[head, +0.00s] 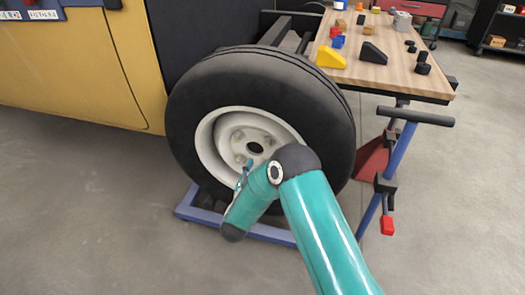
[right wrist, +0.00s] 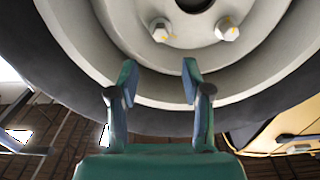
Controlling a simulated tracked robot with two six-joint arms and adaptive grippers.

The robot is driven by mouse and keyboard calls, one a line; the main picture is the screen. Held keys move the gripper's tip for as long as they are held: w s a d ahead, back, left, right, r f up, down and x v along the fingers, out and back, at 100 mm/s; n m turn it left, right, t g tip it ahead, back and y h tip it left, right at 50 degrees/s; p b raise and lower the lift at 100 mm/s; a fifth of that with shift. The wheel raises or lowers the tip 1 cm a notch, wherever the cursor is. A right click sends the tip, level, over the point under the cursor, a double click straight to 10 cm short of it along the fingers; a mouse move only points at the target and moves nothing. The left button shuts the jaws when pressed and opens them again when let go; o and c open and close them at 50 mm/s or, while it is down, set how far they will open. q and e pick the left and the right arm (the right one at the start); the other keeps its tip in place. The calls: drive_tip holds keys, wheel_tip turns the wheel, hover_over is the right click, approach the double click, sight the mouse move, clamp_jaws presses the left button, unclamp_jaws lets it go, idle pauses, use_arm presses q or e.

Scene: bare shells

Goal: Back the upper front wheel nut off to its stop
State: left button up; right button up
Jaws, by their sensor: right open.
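The wheel (head: 187,125) stands upright, with a black tyre, a white rim and several nuts around a dark hub hole. In the right wrist view, two pale hex nuts (right wrist: 160,29) (right wrist: 227,28) with small orange marks show near the top edge, beside part of the hub hole (right wrist: 194,3). I cannot tell which nut is the upper front one. My right gripper (head: 243,172) is at the lower left of the hub in the head view, partly hidden by its own arm. In the wrist view its fingers (right wrist: 158,80) are apart and empty, short of both nuts.
A blue frame (head: 270,233) lies under the wheel. A yellow body panel (head: 75,65) is at the left. A wooden workbench (head: 410,80) with coloured blocks stands at the right, beside a blue-legged stand (head: 400,150). The floor at lower left is clear.

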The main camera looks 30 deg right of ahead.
sight(268, 143)
drive_tip(key=b+x, duration=0.2)
drive_tip(key=x, duration=0.9)
